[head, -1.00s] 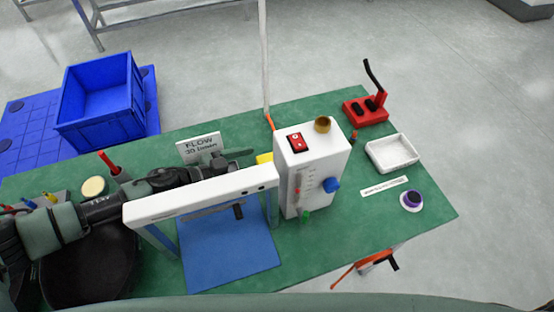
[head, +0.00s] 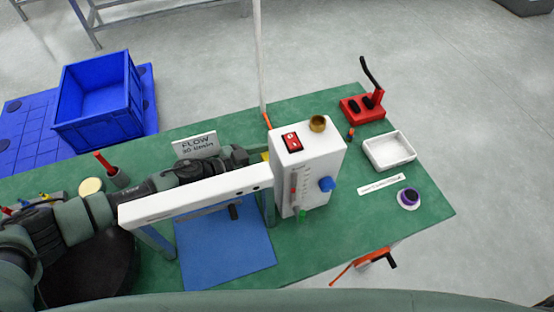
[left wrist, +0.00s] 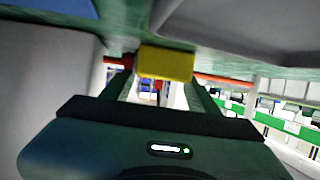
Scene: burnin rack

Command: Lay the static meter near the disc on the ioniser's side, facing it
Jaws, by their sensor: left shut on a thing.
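A yellow block (left wrist: 166,63), which I take to be the static meter, sits between the fingertips of my left gripper (left wrist: 160,78) in the left wrist view. The gripper is shut on it. In the head view only a sliver of the yellow block (head: 265,156) shows, beside the white control box. My left gripper (head: 258,158) there is behind the white bar (head: 195,196), which I take to be the ioniser. A cream disc (head: 91,186) is at the left, and a purple-and-white round piece (head: 408,198) at the right; which is the task's disc is unclear. My right gripper is not in view.
The white control box (head: 309,160) stands close to the right of my left gripper. A blue mat (head: 222,250) lies under the bar. A FLOW sign (head: 195,145) stands behind my arm. A white tray (head: 389,151) and red stand (head: 362,108) are at the right.

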